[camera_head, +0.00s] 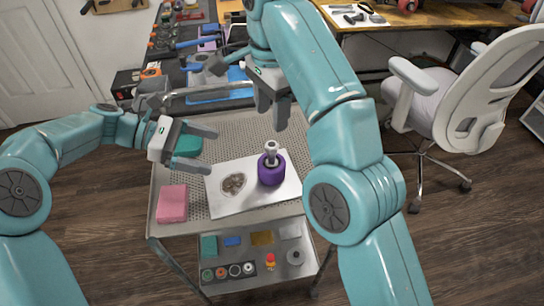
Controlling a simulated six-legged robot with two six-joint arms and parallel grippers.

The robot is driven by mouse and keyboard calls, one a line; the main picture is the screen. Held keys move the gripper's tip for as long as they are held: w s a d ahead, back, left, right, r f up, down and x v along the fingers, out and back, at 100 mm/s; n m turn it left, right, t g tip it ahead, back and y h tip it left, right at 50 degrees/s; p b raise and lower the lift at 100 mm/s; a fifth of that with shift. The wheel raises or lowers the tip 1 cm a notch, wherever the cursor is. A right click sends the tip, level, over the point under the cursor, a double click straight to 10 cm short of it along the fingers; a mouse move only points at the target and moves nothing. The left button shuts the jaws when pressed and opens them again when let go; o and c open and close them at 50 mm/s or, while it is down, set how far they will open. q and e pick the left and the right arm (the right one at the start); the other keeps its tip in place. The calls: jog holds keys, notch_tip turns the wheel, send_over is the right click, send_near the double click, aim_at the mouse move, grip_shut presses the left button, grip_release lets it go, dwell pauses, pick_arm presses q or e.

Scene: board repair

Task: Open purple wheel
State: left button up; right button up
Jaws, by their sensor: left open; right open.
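The purple wheel (271,170) stands on a white sheet (226,205) on the cart's top, with a pale metallic knob-like part (271,148) rising from its top. My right gripper (273,118) is open and empty, pointing down above and slightly behind the wheel, apart from it in the picture. My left gripper (212,150) is open and empty, to the left of the wheel over the cart, with its fingers pointing right.
A small round dish (234,185) lies on the sheet left of the wheel. A pink block (172,203) and a teal block (188,145) are on the perforated cart top (240,124). A workbench with tools stands behind. An office chair (450,105) is at right.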

aim_at(271, 168)
pick_arm(q)
jog(key=x, duration=1.6)
jog(key=shift+s+d, duration=0.15)
jog(key=shift+s, duration=0.05)
pick_arm(e)
jog(key=shift+s, duration=0.15)
pick_arm(q)
jog(key=shift+f, duration=0.1)
